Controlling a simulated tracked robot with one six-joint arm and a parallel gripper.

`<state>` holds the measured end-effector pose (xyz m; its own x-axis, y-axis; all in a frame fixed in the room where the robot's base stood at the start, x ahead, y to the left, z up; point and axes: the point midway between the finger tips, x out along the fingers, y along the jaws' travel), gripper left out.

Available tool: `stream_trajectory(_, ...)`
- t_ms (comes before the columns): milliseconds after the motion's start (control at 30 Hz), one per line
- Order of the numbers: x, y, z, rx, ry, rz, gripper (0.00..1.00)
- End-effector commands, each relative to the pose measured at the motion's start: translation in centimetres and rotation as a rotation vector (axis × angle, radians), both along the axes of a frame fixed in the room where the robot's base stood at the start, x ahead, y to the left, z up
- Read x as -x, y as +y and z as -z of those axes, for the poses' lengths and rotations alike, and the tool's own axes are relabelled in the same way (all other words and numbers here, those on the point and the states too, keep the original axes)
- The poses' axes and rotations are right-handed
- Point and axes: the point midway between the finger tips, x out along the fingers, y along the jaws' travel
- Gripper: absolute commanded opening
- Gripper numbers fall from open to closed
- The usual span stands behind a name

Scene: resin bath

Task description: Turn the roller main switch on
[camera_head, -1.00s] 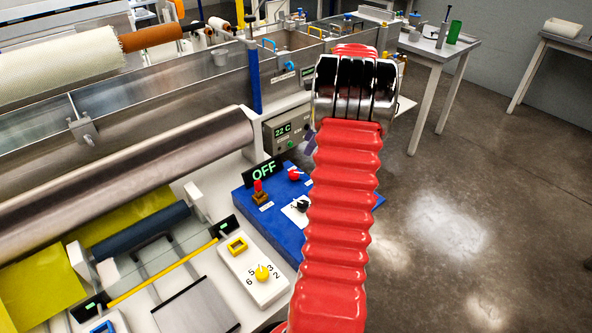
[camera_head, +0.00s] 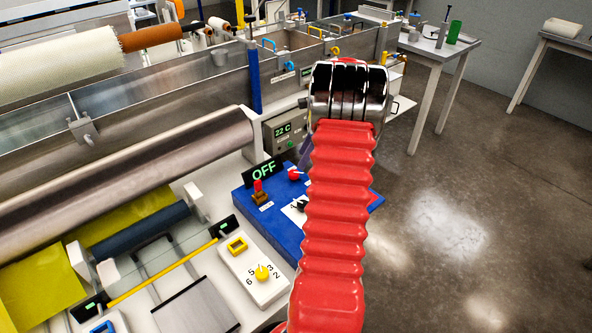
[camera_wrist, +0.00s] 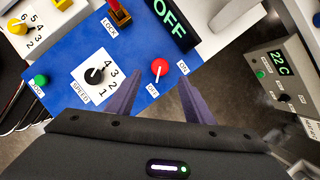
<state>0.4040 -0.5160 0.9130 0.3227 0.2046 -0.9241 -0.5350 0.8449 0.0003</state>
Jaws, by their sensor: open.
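The knob also shows in the head view (camera_head: 294,174). Its white pointer line appears turned toward the OFF label. The display (camera_wrist: 171,20) beside it reads OFF in green. My gripper (camera_wrist: 155,80) is open, with its two purple fingers spread and their tips below the knob's left and right in the wrist view. Nothing is between the fingers. In the head view my red arm hides part of the panel.
A black speed knob (camera_wrist: 95,75), a green button (camera_wrist: 41,80) and a red lock lever (camera_wrist: 118,14) share the panel. A grey box reading 22 C (camera_wrist: 281,68) stands to the right in the wrist view. A long steel roller (camera_head: 130,170) lies left in the head view.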

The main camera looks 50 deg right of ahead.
Motion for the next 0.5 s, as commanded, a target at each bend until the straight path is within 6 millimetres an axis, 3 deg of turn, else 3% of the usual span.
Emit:
stream_trajectory(300,-1.6,1.1,4.6,-0.003,0.001,-0.001,0.47)
stream_trajectory(500,-2.3,1.4,6.6,0.000,0.000,0.000,0.47)
